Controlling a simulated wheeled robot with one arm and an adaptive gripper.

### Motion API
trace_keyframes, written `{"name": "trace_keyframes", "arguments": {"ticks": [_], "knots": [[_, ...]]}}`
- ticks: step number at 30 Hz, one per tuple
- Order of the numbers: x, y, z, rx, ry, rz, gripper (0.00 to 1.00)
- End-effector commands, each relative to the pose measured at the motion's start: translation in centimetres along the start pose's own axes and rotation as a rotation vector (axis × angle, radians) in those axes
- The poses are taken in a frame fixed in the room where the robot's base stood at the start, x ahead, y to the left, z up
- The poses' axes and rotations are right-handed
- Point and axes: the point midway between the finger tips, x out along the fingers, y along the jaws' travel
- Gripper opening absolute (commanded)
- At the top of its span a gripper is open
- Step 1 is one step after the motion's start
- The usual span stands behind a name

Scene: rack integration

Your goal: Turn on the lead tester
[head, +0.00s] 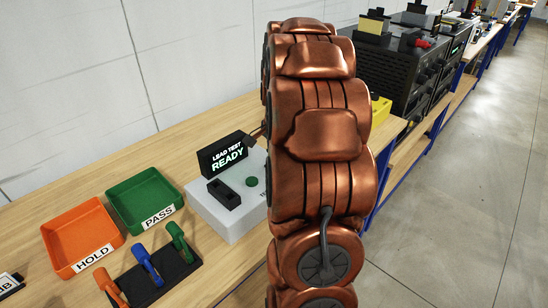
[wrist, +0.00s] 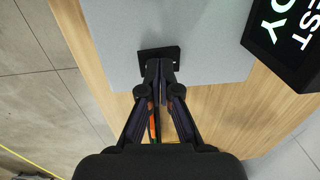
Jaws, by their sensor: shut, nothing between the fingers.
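The lead tester (head: 232,224) is a light grey box on the wooden bench, left of my arm in the head view. Its black display (head: 222,155) is lit and reads LEAD TEST READY. In the wrist view my gripper (wrist: 160,72) is shut and empty. Its tips are at a small black rectangular piece (wrist: 147,54) on the grey top (wrist: 205,45); I cannot tell whether they touch it. My arm hides the tester's right part and most of my gripper in the head view.
A green PASS tray (head: 146,187) and an orange HOLD tray (head: 70,240) stand left of the tester. Orange, blue and green leads lie on a black holder (head: 176,271) in front. Black equipment (head: 382,75) stands behind my arm. The floor (head: 470,200) at right is clear.

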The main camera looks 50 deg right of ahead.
Motion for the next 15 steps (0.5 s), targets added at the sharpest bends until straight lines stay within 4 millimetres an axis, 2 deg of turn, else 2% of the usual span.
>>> {"name": "trace_keyframes", "arguments": {"ticks": [5,10,15], "knots": [[-1.4,-0.3,0.1,-0.002,0.000,0.000,0.00],[-4.4,-1.1,0.1,-0.006,0.004,-0.004,0.00],[-6.1,-1.5,0.1,-0.005,0.003,-0.003,0.00]]}}
